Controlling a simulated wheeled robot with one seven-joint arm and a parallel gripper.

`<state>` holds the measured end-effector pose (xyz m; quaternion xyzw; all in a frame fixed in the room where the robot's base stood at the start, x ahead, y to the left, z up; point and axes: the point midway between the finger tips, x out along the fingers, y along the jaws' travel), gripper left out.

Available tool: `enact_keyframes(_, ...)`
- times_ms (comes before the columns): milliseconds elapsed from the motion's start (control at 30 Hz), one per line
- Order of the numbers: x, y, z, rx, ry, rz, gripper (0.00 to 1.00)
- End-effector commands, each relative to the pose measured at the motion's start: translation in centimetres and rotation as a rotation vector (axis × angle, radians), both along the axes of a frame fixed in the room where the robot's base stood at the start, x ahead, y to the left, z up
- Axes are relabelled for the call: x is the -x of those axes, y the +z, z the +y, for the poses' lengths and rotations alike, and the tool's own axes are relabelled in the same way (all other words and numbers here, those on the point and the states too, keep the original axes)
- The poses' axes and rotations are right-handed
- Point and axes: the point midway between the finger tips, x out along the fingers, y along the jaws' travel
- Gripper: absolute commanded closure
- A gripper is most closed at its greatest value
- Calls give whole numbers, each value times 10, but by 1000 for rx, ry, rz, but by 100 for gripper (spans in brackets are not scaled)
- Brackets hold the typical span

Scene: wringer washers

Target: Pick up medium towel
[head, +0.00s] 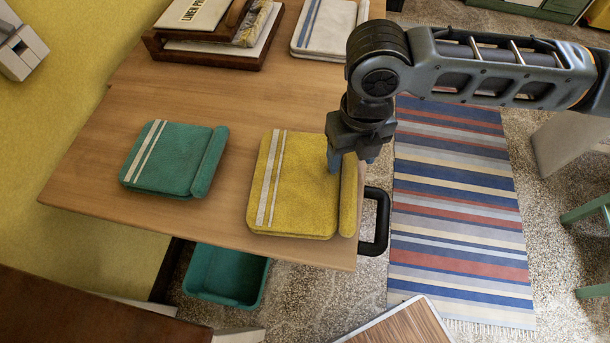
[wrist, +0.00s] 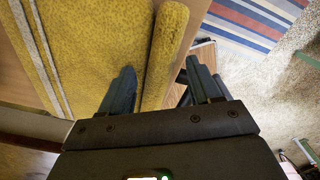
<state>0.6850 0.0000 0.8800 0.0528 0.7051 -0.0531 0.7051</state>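A folded yellow towel (head: 292,190) with two pale stripes lies on the wooden table, its rolled edge (head: 348,200) at the right side. A smaller folded green towel (head: 170,158) with white stripes lies to its left. A white towel with blue stripes (head: 325,25) lies at the back. Which one counts as medium is not marked. My gripper (head: 348,160) points down over the yellow towel's right side. In the wrist view my gripper (wrist: 162,82) is open, its fingers apart on either side of the yellow roll (wrist: 166,50). Contact with the towel cannot be told.
The wooden table (head: 120,110) has a black handle (head: 378,222) at its right edge, close to my gripper. A wooden tray with books (head: 215,35) stands at the back. A teal bin (head: 226,275) is below the front edge. A striped rug (head: 455,200) lies on the floor at right.

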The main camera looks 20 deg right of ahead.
Motion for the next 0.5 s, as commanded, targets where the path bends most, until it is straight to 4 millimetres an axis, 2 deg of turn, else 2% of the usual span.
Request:
enact_keyframes(67,0,0,0,0,0,0,45)
enact_keyframes(500,0,0,0,0,0,0,87)
